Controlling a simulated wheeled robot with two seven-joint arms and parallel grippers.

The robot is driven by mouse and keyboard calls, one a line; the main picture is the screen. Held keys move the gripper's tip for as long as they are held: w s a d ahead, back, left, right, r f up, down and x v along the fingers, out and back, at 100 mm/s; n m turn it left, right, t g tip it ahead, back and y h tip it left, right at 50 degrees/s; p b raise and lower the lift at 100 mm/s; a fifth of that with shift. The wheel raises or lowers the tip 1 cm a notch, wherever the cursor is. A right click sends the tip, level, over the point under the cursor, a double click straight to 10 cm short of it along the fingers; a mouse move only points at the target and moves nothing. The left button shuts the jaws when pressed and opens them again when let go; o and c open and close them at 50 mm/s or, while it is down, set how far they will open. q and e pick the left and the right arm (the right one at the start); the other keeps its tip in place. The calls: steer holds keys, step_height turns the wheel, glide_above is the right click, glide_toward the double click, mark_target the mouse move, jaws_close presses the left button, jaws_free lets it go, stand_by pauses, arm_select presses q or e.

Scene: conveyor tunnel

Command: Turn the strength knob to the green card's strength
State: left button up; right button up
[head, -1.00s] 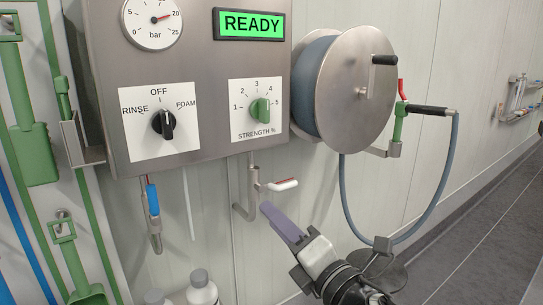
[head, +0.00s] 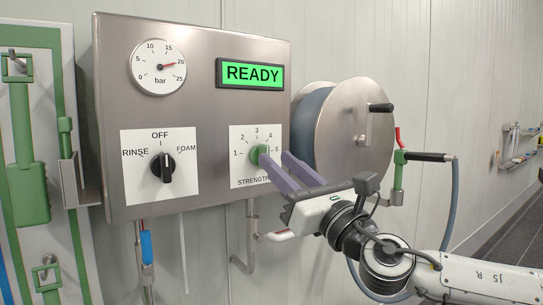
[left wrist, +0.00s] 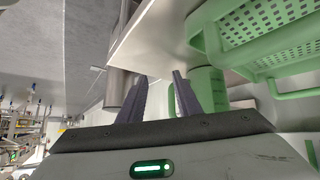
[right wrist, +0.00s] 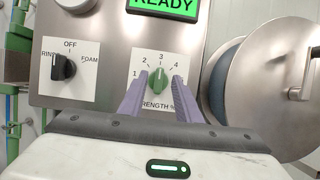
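The strength knob (head: 259,155) is green, on a white dial plate (head: 240,141) marked 1 to 5. In the right wrist view the knob (right wrist: 158,80) looks close to upright, its grip towards 3, though its exact pointing is hard to read. My right gripper (head: 274,157) is in front of the plate. Its two purple fingers are apart, and in the right wrist view they appear on either side of the knob, with no clear contact. My left gripper (left wrist: 158,82) is open and empty in its wrist view, outside the head view. I see no green card.
A READY display (head: 250,74) and a pressure gauge (head: 159,67) are above. A hose reel (head: 355,130) stands right of the box, close to my right arm. A green basket (left wrist: 270,40) is near my left gripper.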

mark_target(268, 152)
steer(key=shift+x, duration=1.8)
jaws_close()
